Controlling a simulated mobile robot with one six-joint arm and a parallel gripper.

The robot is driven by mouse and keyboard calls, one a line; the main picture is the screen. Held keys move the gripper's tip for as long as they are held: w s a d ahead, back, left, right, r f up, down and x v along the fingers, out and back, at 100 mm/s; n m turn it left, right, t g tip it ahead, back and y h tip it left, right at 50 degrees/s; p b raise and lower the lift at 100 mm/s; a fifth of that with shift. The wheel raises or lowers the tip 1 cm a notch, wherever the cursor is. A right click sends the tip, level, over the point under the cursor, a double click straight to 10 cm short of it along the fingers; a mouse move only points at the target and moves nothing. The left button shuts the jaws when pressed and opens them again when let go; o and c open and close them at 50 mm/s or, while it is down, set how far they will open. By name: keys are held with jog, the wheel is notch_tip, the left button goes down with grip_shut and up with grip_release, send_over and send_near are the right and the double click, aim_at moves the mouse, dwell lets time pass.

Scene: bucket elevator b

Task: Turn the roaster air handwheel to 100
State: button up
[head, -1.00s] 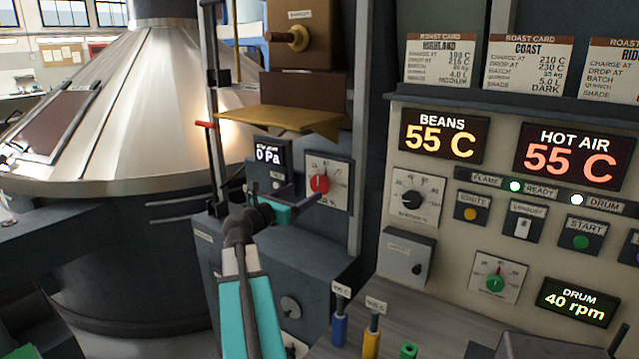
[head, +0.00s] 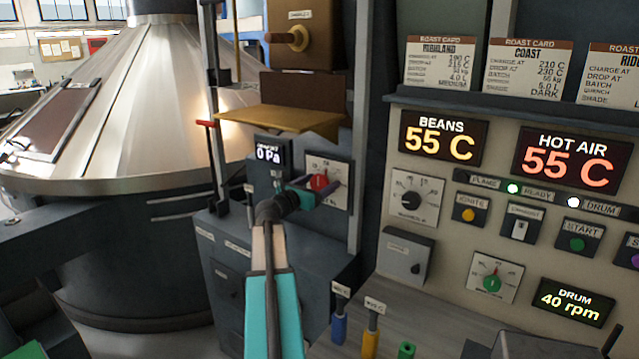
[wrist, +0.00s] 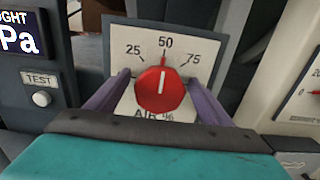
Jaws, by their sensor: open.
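The air handwheel is a red round knob (wrist: 160,90) on a white dial plate (wrist: 190,45) marked 25, 50, 75 and "AIR %". Its white line points up, close to the 50 mark. In the head view the red knob (head: 319,182) sits on the dark column, partly covered by my gripper. My gripper (wrist: 160,97) is open, with its two purple fingers on the left and right of the knob. I cannot tell whether either finger touches it. The 100 mark is hidden in the wrist view.
A 0 Pa draught display (head: 268,153) and a test button (wrist: 41,99) are left of the dial. A brass tray (head: 280,120) juts out above. The control panel on the right has a burner knob (head: 411,200) and a drum dial (head: 492,282).

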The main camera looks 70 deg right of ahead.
jog(key=c, duration=1)
jog(key=shift+m+b, duration=0.3)
jog(key=shift+b, duration=0.15)
jog(key=m+b, duration=0.1)
jog(key=b, duration=0.1)
jog(key=m+b, duration=0.1)
jog(key=m, duration=0.1)
jog(key=shift+s+f+b, duration=0.15)
jog(key=shift+f+b, duration=0.1)
jog(key=shift+b, duration=0.1)
jog(key=m+b, duration=0.4)
jog(key=shift+s+f+m+b, duration=0.1)
jog(key=shift+m+b, duration=0.2)
jog(key=shift+b, duration=0.1)
jog(key=m+b, duration=0.6)
jog(key=shift+s+f+b, duration=0.1)
jog(key=shift+f+b, duration=0.05)
jog(key=shift+b, duration=0.2)
jog(key=m+b, duration=0.3)
jog(key=shift+m+b, duration=0.35)
jog(key=shift+m, duration=0.05)
